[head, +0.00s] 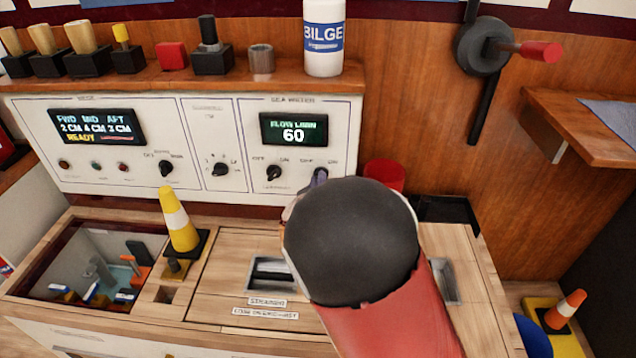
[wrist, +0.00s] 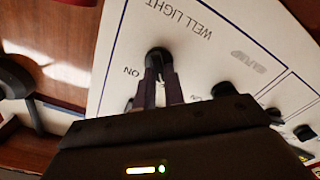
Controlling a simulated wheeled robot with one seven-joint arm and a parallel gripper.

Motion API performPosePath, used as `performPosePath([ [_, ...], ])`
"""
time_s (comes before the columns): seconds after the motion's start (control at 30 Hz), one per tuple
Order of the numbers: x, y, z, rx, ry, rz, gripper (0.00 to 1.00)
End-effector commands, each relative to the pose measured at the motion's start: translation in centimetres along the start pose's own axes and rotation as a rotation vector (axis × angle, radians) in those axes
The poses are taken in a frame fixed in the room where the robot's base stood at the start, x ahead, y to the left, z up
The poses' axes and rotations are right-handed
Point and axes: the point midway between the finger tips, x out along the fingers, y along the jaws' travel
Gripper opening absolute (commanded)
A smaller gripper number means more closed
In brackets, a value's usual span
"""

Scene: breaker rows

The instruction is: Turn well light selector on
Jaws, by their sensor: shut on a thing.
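The well light selector (wrist: 158,56) is a small black rotary knob on the white panel, below the upside-down WELL LIGHT lettering in the wrist view. My gripper (wrist: 161,78) is shut on this knob, with one finger on each side. In the head view the selector (head: 320,175) shows at the right end of the panel's knob row, just above my dark wrist and red arm, which hide most of my gripper. The knob's exact pointing direction is hard to tell between the fingers.
A similar black knob (head: 273,173) sits just left of the selector, under the FLOW display (head: 293,129) reading 60. A yellow cone (head: 178,220) stands on the wooden counter left of my arm. A red cylinder (head: 384,175) stands close to the right of my wrist.

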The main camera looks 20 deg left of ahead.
Motion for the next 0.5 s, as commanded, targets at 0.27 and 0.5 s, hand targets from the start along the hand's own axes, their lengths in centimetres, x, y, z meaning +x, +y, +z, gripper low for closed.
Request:
performPosePath([
  [0.27, -0.01, -0.18, 0.31, 0.097, 0.000, 0.000, 0.00],
  [0.5, -0.01, -0.17, 0.49, 0.288, 0.002, 0.001, 0.00],
])
